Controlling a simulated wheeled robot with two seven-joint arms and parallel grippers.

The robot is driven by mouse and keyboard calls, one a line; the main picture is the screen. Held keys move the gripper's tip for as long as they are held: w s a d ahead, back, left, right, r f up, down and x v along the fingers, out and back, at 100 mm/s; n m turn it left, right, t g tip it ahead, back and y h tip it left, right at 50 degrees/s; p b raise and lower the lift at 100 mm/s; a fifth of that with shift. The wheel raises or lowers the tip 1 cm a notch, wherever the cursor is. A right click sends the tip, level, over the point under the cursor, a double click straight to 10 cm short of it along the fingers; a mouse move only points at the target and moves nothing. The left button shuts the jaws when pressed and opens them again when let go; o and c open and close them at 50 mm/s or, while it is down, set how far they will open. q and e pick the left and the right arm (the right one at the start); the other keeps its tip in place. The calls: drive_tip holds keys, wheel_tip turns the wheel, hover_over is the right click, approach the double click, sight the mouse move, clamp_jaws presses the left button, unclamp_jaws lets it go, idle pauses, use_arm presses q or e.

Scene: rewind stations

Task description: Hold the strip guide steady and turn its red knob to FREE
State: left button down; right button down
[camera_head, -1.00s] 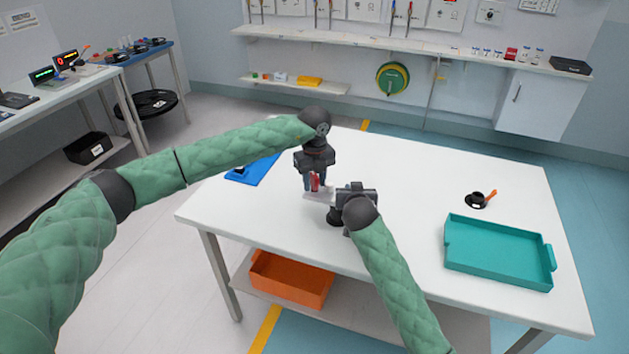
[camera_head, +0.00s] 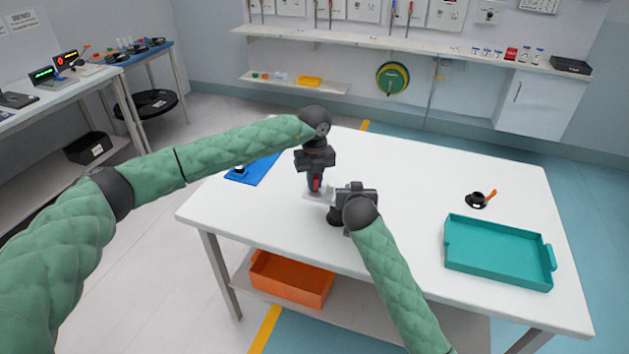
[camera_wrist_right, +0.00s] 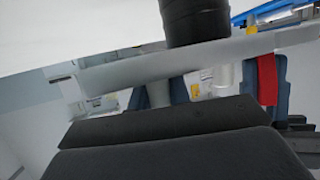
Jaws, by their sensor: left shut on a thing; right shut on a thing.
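The strip guide (camera_head: 312,195) is a small pale piece at the middle of the white table, mostly covered by my grippers. Its red knob (camera_head: 316,184) shows between the fingers of my left gripper (camera_head: 315,183), which points down and is shut on it. My right gripper (camera_head: 333,196) comes in from the right, low over the table, and is shut on the strip guide. In the right wrist view the red knob (camera_wrist_right: 267,80) shows beside blue-grey fingers. A pale bar crosses that view, with a dark cylinder against it. The knob's markings are too small to read.
A blue mat (camera_head: 262,167) lies behind my left arm. An orange bin (camera_head: 290,281) is on the lower shelf. The table's right middle is clear.

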use_arm(q)
drive_tip(key=m, duration=0.4)
drive_tip(key=shift+m, duration=0.3)
drive_tip(key=m, duration=0.3)
drive_tip(key=shift+m, duration=0.3)
drive_tip(key=m, duration=0.4)
drive_tip(key=shift+m, duration=1.8)
drive_tip(key=c, duration=1.4)
unclamp_jaws()
drive_tip(key=shift+c, duration=0.2)
wheel_tip(320, 180, up, 12)
